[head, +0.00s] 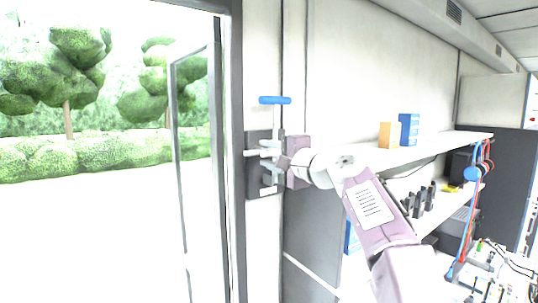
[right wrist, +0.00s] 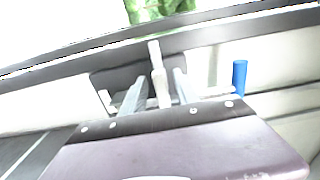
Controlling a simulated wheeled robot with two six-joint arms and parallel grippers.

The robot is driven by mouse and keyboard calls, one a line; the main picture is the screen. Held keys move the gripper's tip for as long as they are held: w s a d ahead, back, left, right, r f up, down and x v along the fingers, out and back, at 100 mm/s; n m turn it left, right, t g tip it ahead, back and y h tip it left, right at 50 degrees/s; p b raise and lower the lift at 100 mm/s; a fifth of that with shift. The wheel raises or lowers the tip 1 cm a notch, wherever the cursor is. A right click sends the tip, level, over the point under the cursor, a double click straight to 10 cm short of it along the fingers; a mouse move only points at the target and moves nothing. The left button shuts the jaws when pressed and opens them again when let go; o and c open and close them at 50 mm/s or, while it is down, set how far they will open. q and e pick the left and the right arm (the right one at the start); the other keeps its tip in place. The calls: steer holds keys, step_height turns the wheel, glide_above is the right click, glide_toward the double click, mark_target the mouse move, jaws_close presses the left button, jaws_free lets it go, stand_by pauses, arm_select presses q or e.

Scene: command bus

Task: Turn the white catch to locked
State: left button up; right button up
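The white catch (head: 252,153) is a short bar on a dark plate (head: 252,185) on the wall beside the doorway. It points left toward the door frame in the head view. In the right wrist view the white catch (right wrist: 158,70) stands upright in the picture, between my two finger tips. My right gripper (head: 270,154) is at the plate with its fingers apart, one on each side of the catch. The right wrist view shows the gripper (right wrist: 157,88) with narrow gaps beside the bar; contact cannot be told. My left gripper is not in view.
A blue handle (head: 275,100) on a pale upright rod stands just above the plate. The dark door frame (head: 237,120) is close to the left. Shelves at right hold an orange box (head: 389,135) and a blue box (head: 409,130). Cables hang farther right.

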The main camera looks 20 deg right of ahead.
steer(key=b+v, duration=0.4)
steer(key=v, duration=0.5)
